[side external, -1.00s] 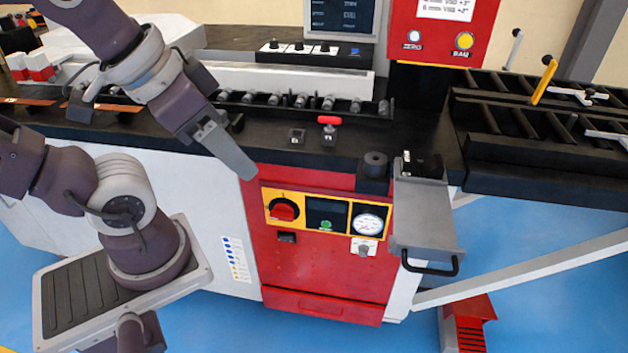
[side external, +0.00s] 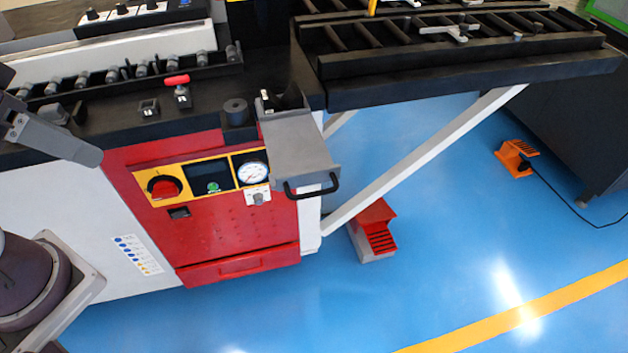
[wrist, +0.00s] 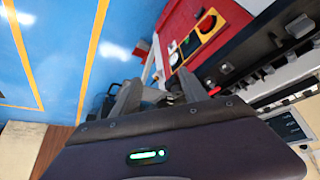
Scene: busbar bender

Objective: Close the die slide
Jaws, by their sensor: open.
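The die slide (side external: 300,148) is a flat grey plate at the right end of the red front panel in the side view. It sticks out past the machine's front, and its black bar handle (side external: 312,188) hangs at the outer end. My gripper (side external: 82,146) is at the left edge of the side view, by the panel's upper left corner, well to the left of the handle and apart from it. In the wrist view my gripper (wrist: 160,92) shows its two fingers spread with nothing between them. I cannot clearly make out the slide in the wrist view.
The red front panel (side external: 230,225) carries a red rotary knob (side external: 164,187) and a round gauge (side external: 252,172). A black roller table (side external: 470,72) and its white diagonal brace (side external: 425,160) are right of the slide. A red foot pedal (side external: 375,228) stands below. Blue floor in front is clear.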

